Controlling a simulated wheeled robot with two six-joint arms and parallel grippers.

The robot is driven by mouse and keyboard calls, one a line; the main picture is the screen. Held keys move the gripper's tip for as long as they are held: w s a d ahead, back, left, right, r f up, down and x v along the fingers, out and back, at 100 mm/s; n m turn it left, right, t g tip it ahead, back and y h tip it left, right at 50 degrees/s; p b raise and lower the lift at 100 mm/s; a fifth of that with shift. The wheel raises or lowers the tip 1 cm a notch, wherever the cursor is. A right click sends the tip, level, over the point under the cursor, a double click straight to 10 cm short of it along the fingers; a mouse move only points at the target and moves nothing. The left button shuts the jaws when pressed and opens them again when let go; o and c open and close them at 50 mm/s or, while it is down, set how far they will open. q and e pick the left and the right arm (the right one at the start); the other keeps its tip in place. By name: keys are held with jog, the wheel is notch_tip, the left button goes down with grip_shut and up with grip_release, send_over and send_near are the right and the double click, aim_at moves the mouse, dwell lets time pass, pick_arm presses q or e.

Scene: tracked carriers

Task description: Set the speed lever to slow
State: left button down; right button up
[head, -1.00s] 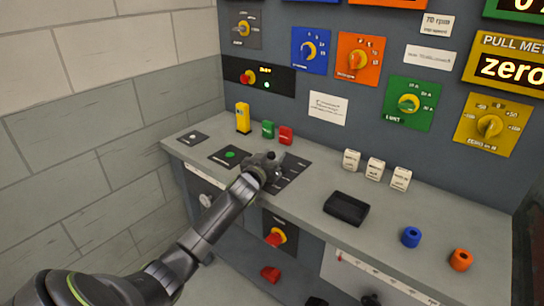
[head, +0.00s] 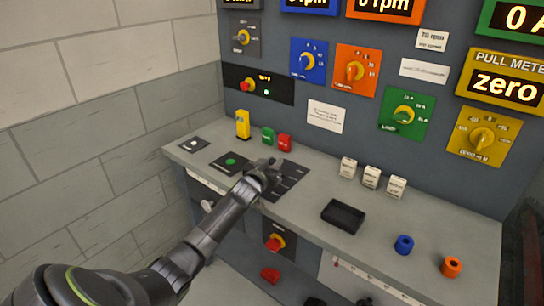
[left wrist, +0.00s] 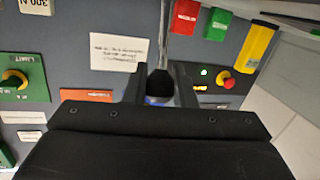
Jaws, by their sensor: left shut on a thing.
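The speed lever shows in the left wrist view as a black knob (left wrist: 160,84) on a bare metal rod. My left gripper (left wrist: 161,88) is shut on this knob, one dark finger on each side. In the head view my left gripper (head: 271,167) is over the left part of a dark marked plate (head: 291,182) on the desk top. The gripper hides the lever there. The plate's marks are too small to read. My right gripper is not in view.
A green-button plate (head: 230,162) lies left of the gripper. Yellow (head: 243,124), green (head: 267,135) and red (head: 284,142) blocks stand behind it. A black tray (head: 343,216) and several white blocks are to the right. The upright panel carries knobs and displays.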

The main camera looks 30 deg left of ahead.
pick_arm(q)
jog(key=shift+w+r+p, duration=0.25)
jog(key=shift+r+p, duration=0.1)
jog(key=shift+r, duration=0.15)
jog(key=shift+w+d+f+b, duration=0.1)
jog(key=shift+w+b, duration=0.3)
jog(key=shift+b, duration=0.05)
jog(key=shift+w, duration=0.45)
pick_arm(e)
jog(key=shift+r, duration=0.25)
pick_arm(q)
jog(key=c, duration=1.2)
grip_release()
jog(key=shift+w, duration=0.1)
jog(key=shift+f, duration=0.1)
